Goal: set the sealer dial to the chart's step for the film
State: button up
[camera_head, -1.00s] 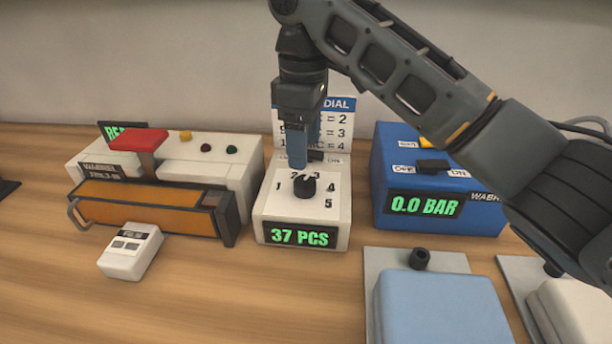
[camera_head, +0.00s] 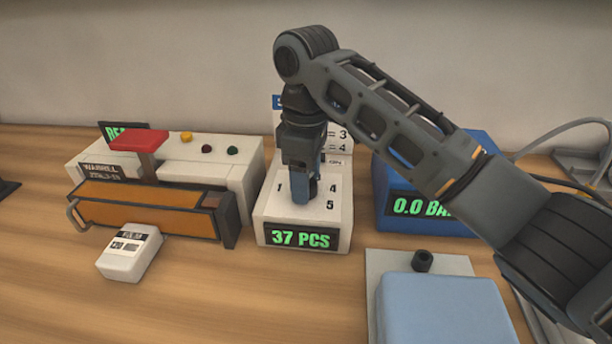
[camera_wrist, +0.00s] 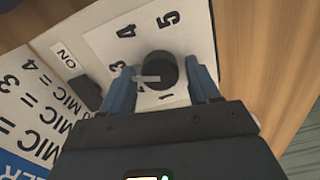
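The dial box (camera_head: 262,228) is white, with numerals 1 to 5 around a black knob (camera_wrist: 161,70) and a green "37 PCS" display. My gripper (camera_head: 303,200) points down over the knob and hides it in the head view. In the wrist view its blue fingers stand open on either side of the knob, with gaps. The knob's pale pointer faces left there, near the 3 and the left finger; its exact step is unclear. The chart (camera_wrist: 28,108) behind the dial is partly hidden, with "MIC = 3" and "MIC = 4" legible. A small white block (camera_head: 128,254) reads "120".
The white sealer (camera_head: 235,178) with red handle and orange front stands left. A blue box (camera_head: 385,205) reading "0.0 BA" stands right, partly behind my arm. A light blue pad (camera_head: 445,310) lies front right. The wood front left is clear.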

jog(key=c, duration=0.9)
jog(key=shift+o, duration=0.2)
jog(key=shift+r+p, duration=0.1)
jog(key=shift+p, duration=0.35)
jog(key=shift+r+m+p, duration=0.15)
jog(key=shift+m+p, duration=0.45)
jog(key=shift+p, duration=0.25)
jog(key=m+p, duration=0.2)
jog(key=p, duration=0.2)
jog(key=shift+r, duration=0.15)
jog(key=m+p, duration=0.3)
jog(key=p, duration=0.1)
jog(key=shift+m, duration=0.3)
jog(key=shift+f+m+p, duration=0.15)
jog(key=shift+m+p, duration=0.6)
jog(key=shift+p, duration=0.05)
jog(key=shift+f+m+p, duration=0.15)
jog(key=shift+m+p, duration=0.6)
jog(key=shift+p, duration=0.05)
jog(key=shift+f, duration=0.1)
